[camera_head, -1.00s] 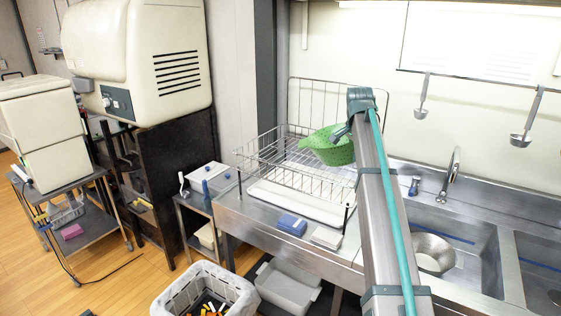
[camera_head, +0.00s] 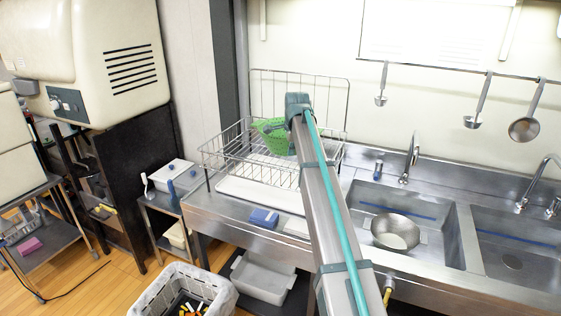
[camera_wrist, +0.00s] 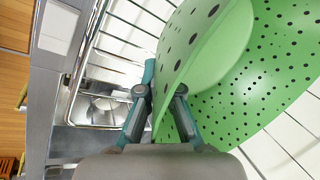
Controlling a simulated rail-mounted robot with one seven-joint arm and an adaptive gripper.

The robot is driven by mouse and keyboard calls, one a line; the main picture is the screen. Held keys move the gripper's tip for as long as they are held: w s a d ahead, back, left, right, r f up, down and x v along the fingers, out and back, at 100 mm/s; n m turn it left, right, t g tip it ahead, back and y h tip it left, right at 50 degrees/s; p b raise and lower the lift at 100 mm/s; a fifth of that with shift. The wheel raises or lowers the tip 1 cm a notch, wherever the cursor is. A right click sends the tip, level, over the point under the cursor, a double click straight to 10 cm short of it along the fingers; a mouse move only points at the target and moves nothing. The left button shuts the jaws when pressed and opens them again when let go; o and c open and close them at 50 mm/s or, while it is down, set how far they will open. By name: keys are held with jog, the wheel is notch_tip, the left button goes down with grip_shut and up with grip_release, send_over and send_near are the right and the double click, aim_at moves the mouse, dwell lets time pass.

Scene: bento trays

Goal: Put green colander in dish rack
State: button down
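The green colander (camera_head: 272,139) is at the wire dish rack (camera_head: 228,147), over its middle to right part, tilted. I cannot tell whether it rests on the wires. In the wrist view the colander (camera_wrist: 270,85) fills the upper right, with rack wires behind it. My gripper (camera_wrist: 163,88) has one finger on each side of the colander's wall near the rim and is shut on it. In the head view my arm hides part of the colander and most of my gripper (camera_head: 291,120).
A white drip tray (camera_head: 240,191) lies under the rack. A blue sponge (camera_head: 263,218) is on the counter in front. Right of my arm are two sinks, one with a metal bowl (camera_head: 396,232). Ladles (camera_head: 478,103) hang above. A bin (camera_head: 180,285) stands below.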

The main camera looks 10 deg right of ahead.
aim_at(283, 152)
jog(key=w+a+f, duration=0.1)
jog(key=w+f, duration=0.1)
jog(key=w+f+p, duration=0.1)
jog(key=w+f, duration=0.1)
jog(key=w+a+f+p, duration=0.1)
jog(key=w+f, duration=0.1)
jog(key=shift+a+f, duration=0.25)
jog(key=shift+a, duration=0.05)
jog(key=shift+s+f+p, duration=0.1)
jog(key=shift+f+p, duration=0.45)
jog(key=shift+f, duration=1)
jog(key=c, duration=1.3)
grip_release()
jog(key=b+v, duration=0.3)
jog(key=v, duration=0.9)
